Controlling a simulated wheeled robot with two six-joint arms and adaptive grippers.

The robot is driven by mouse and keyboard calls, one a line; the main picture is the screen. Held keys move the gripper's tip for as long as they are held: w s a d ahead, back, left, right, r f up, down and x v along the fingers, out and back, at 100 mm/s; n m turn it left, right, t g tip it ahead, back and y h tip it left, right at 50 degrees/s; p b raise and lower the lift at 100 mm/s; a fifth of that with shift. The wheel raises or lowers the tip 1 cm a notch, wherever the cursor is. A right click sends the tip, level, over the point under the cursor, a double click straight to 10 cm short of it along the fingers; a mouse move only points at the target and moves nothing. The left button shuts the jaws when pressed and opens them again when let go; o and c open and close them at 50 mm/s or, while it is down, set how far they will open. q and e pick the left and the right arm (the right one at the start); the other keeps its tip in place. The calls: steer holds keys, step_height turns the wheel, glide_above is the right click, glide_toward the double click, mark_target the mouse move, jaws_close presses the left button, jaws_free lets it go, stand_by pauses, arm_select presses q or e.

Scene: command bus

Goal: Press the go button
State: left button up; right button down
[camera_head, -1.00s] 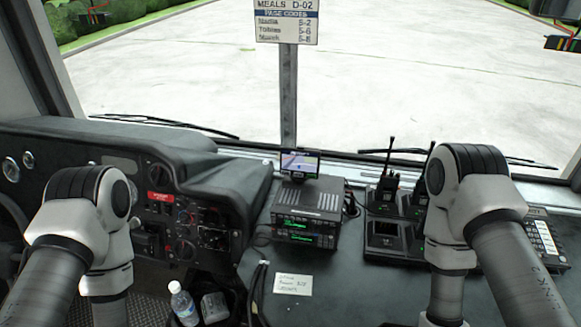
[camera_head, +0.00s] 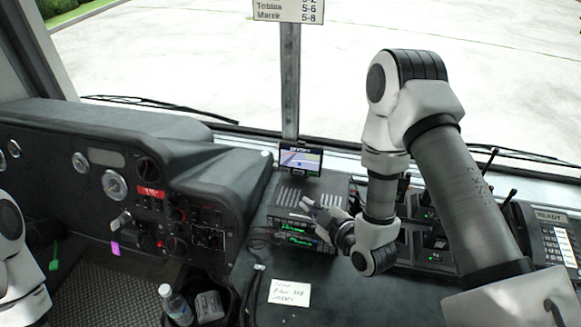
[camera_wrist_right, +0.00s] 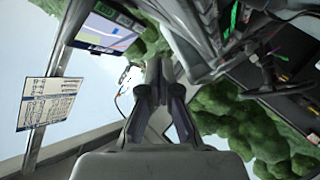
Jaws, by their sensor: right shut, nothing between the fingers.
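I cannot make out a button marked go in either view. A small navigation screen (camera_head: 300,160) stands on the stacked radio units (camera_head: 292,232), and its map also shows in the right wrist view (camera_wrist_right: 104,32). My right gripper (camera_head: 308,204) is shut and empty, just in front of and below the screen, close over the front of the radios. Whether it touches them I cannot tell. Its shut fingers show in the right wrist view (camera_wrist_right: 158,72). Of my left arm only links show at the left edge; its gripper is out of view.
A desk unit with a keypad and a READY label (camera_head: 552,240) is at the right. Charging radios with antennas stand partly behind my right arm. A note (camera_head: 289,293) and a water bottle (camera_head: 175,304) are in front. A sign (camera_head: 288,10) hangs on the post.

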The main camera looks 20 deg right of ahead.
mark_target(313, 174)
steer(key=shift+w+a+r+n, duration=0.1)
steer(key=shift+w+r+n, duration=0.1)
steer(key=shift+w, duration=0.25)
steer(key=shift+w+a+r+n, duration=0.1)
steer(key=shift+w+r, duration=0.1)
steer(key=shift+w, duration=0.25)
steer(key=shift+s+r+t, duration=0.25)
steer(key=shift+s+t, duration=0.05)
steer(key=shift+s, duration=0.15)
steer(key=shift+w+d+f, duration=0.15)
steer(key=shift+w+d, duration=0.05)
steer(key=shift+w, duration=0.2)
steer(key=w+d, duration=0.1)
steer(key=w+d+f, duration=0.1)
steer(key=w, duration=0.1)
steer(key=w+d, duration=0.2)
steer(key=shift+w+f, duration=0.15)
steer(key=shift+f, duration=0.25)
steer(key=shift+w+d+f, duration=0.1)
steer(key=shift+w+d, duration=0.25)
steer(key=shift+w, duration=0.15)
steer(key=shift+w+d+f, duration=0.1)
steer(key=shift+w+d, duration=0.15)
steer(key=shift+w, duration=0.1)
